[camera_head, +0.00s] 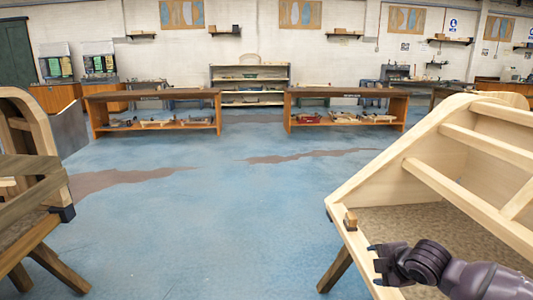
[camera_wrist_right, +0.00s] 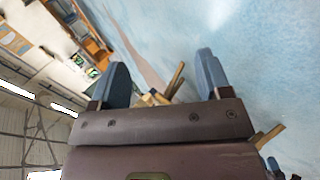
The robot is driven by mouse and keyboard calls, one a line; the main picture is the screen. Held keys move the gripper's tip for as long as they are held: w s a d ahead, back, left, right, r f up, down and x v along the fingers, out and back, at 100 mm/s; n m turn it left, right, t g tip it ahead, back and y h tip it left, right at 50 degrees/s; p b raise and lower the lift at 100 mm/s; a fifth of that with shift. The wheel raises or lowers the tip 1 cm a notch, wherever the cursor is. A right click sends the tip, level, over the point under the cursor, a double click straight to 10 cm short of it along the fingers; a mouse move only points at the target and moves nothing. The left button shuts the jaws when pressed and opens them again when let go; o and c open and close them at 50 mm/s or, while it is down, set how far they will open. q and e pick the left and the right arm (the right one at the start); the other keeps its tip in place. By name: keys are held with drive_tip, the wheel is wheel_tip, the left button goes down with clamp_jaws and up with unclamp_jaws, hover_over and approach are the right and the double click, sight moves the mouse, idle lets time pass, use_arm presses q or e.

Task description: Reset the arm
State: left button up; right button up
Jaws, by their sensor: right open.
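My right arm comes in at the lower right of the head view. Its gripper (camera_head: 376,262) is by the left edge of the light wooden bodyframe (camera_head: 395,160), in front of its brown textured inner surface. In the right wrist view the two blue-grey fingers of this gripper (camera_wrist_right: 163,82) stand wide apart. Nothing is between them but the distant floor and some wooden pieces behind. I cannot tell whether the gripper touches the bodyframe. My left gripper does not show in the head view.
A darker wooden frame (camera_head: 30,190) on legs stands at the left. Two low wooden benches (camera_head: 150,97) (camera_head: 345,93) and a shelf (camera_head: 250,72) stand farther back. The blue floor (camera_head: 215,215) between the two frames is clear.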

drive_tip(key=s+a+f+m+t+y+p, duration=0.1)
drive_tip(key=s+a+f+m+t, duration=0.15)
drive_tip(key=s+m, duration=0.35)
drive_tip(key=s+a+f+m+t+y+p, duration=0.1)
drive_tip(key=s+a+m+t, duration=0.15)
drive_tip(key=s+m, duration=0.35)
drive_tip(key=s+d+f+m+g+h, duration=0.1)
drive_tip(key=s+f+m, duration=0.1)
drive_tip(key=s, duration=0.6)
drive_tip(key=s+d+f+m+g+h+p, duration=0.1)
drive_tip(key=s+f+m+h, duration=0.1)
drive_tip(key=s+f, duration=0.3)
drive_tip(key=s+d+f+m+h+p, duration=0.1)
drive_tip(key=s+f, duration=0.3)
drive_tip(key=s, duration=0.8)
drive_tip(key=shift+s+d+m+g+h, duration=0.35)
drive_tip(key=shift+d+m, duration=0.25)
drive_tip(key=shift+m, duration=0.2)
